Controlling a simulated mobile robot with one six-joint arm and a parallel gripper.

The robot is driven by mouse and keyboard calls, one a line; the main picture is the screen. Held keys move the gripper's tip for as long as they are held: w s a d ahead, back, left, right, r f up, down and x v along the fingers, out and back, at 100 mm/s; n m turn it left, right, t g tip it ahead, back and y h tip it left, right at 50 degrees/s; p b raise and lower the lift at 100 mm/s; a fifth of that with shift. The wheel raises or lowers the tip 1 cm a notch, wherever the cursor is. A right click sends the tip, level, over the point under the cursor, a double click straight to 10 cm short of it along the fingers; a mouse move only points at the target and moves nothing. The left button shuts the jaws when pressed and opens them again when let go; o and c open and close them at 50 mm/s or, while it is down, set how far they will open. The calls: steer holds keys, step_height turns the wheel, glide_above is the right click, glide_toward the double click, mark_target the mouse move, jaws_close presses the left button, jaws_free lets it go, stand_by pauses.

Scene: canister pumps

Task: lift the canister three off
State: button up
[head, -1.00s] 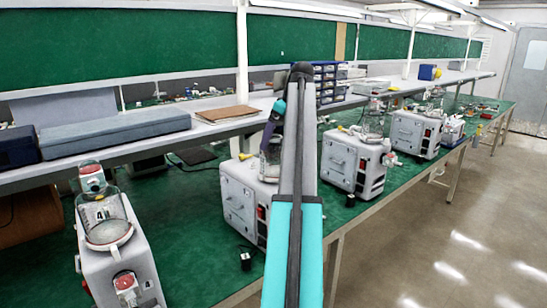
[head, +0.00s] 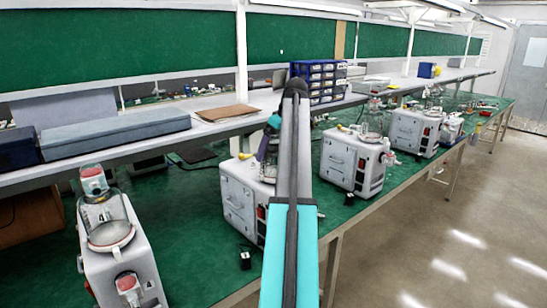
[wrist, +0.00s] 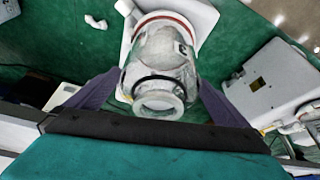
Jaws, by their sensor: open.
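A clear canister (wrist: 160,62) with a red ring and a dark band fills the upper middle of the wrist view. Its mark is turned to the side and I cannot read it. My gripper (wrist: 158,80) is open, with one dark finger on each side of the canister; I cannot tell whether they touch it. In the head view my gripper (head: 266,142) is at the second pump (head: 240,198) from the left. My arm hides most of this canister (head: 270,158) there, and it sits on top of that pump.
A pump (head: 122,262) with a canister marked 4 (head: 104,217) stands at front left. More pumps stand to the right, one (head: 350,162) close to my arm. A shelf (head: 150,150) runs behind, bearing a grey case (head: 115,132). Green bench top (head: 190,225) is bare between the left pumps.

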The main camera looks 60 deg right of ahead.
steer(key=shift+p+x, duration=0.35)
steer(key=shift+x, duration=1)
steer(key=c, duration=1.4)
steer(key=shift+c, duration=0.2)
steer(key=shift+r, duration=0.15)
steer(key=shift+r+b, duration=0.6)
steer(key=shift+r, duration=0.2)
steer(key=shift+s+d+r+b, duration=0.2)
steer(key=shift+s+r+b, duration=0.35)
steer(key=shift+r, duration=0.2)
steer(key=s+d+b, duration=0.1)
steer(key=s, duration=0.6)
steer(key=s+d+r+b, duration=0.1)
steer(key=s+d+b, duration=0.1)
steer(key=s, duration=0.5)
steer(key=shift+s+d+r+b, duration=0.25)
steer(key=shift+r+b, duration=0.05)
steer(key=shift+r, duration=0.05)
